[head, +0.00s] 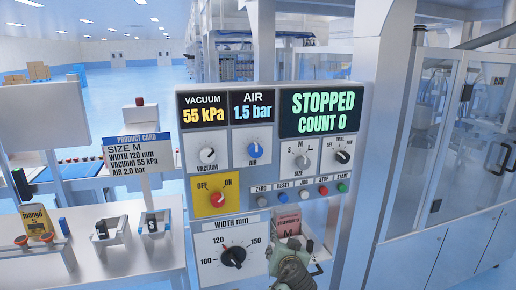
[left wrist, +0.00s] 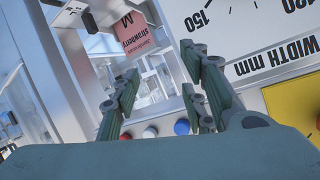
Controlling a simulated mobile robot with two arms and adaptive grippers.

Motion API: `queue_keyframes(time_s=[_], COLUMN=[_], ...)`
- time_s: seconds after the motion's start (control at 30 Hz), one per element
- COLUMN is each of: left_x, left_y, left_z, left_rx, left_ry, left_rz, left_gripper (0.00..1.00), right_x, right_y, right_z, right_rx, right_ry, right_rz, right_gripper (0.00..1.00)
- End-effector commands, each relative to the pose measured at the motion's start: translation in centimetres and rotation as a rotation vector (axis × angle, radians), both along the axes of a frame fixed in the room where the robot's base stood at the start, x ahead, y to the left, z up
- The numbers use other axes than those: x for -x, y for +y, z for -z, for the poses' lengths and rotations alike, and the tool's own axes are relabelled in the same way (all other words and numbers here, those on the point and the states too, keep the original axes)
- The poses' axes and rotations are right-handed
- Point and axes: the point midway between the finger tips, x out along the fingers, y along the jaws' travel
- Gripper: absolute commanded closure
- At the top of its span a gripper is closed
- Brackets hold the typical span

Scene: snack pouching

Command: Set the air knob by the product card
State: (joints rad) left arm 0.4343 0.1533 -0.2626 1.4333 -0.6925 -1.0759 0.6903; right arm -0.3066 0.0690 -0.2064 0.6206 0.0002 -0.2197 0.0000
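The air knob (head: 256,150) is blue and sits on the panel under the air display (head: 252,106), which reads 1.5 bar. The product card (head: 138,153) at the left reads size M, width 120 mm, vacuum 55 kPa, air 2.0 bar. My left gripper (head: 290,248) is low in front of the panel, right of the width dial and well below the air knob. In the left wrist view its fingers (left wrist: 163,100) are spread with nothing between them. The air knob does not show in the wrist view. My right gripper is not in view.
The vacuum knob (head: 207,155), size knob (head: 301,161), yellow on-off switch (head: 217,198) and width knob (head: 233,257) surround the air knob. Several buttons (head: 283,198) run below it. A strawberry pouch (head: 287,222) is just behind my gripper. The status display (head: 322,112) reads stopped, count 0.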

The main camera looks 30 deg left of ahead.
Motion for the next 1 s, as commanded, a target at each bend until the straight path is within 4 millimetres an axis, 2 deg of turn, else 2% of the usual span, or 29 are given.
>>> queue_keyframes(time_s=[0.03,0.1,0.2,0.3,0.4,0.5,0.8,1.0], left_x=[-0.8,-0.6,0.7,2.3,3.3,3.3,0.4,-1.0], left_y=[0.7,1.7,2.8,3.5,3.9,4.6,8.2,9.7], left_z=[-6.7,-13.8,-21.7,-26.8,-29.4,-30.3,-30.5,-30.1], left_rx=[-0.002,0.007,0.033,0.058,0.073,0.077,0.076,0.078], left_ry=[-0.113,-0.248,-0.413,-0.530,-0.594,-0.616,-0.612,-0.611], left_rz=[-0.055,-0.132,-0.226,-0.292,-0.328,-0.342,-0.340,-0.338], left_gripper=[0.60,0.60,0.60,0.60,0.60,0.60,0.60,0.60], right_x=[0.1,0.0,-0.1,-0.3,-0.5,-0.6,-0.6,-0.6], right_y=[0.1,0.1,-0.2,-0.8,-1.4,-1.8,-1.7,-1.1], right_z=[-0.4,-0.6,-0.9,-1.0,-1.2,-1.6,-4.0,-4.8], right_rx=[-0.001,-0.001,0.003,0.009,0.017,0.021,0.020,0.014], right_ry=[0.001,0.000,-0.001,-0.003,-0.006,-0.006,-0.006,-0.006], right_rz=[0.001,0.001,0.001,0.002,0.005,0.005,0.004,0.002], right_gripper=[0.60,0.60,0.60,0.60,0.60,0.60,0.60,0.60])
